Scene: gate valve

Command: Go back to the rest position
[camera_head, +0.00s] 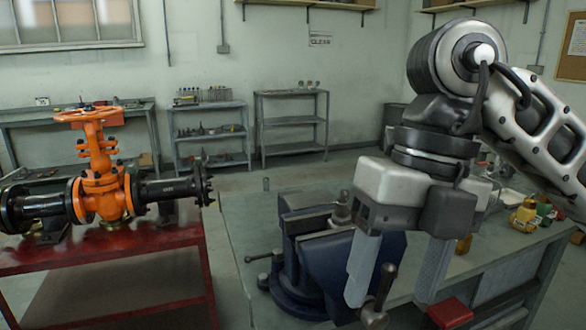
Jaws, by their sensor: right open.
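My right gripper (398,272) comes in from the right and hangs in the air with its fingers pointing down. Its two grey fingers are apart and nothing shows between them but the scene behind. It covers part of the blue bench vise (335,250) on the green-topped workbench (238,222). The orange gate valve (98,185) with its orange handwheel (86,114) stands on the red table (150,280) at the left, well apart from the gripper. Black pipe ends (172,190) sit on both sides of the valve. My left gripper is not in the picture.
A vise handle (378,305) rises close to the right gripper's fingers. A red box (450,313) and small yellow items (523,216) lie on the workbench's right. Grey shelves (292,122) stand along the back wall. Open floor shows between the red table and the workbench.

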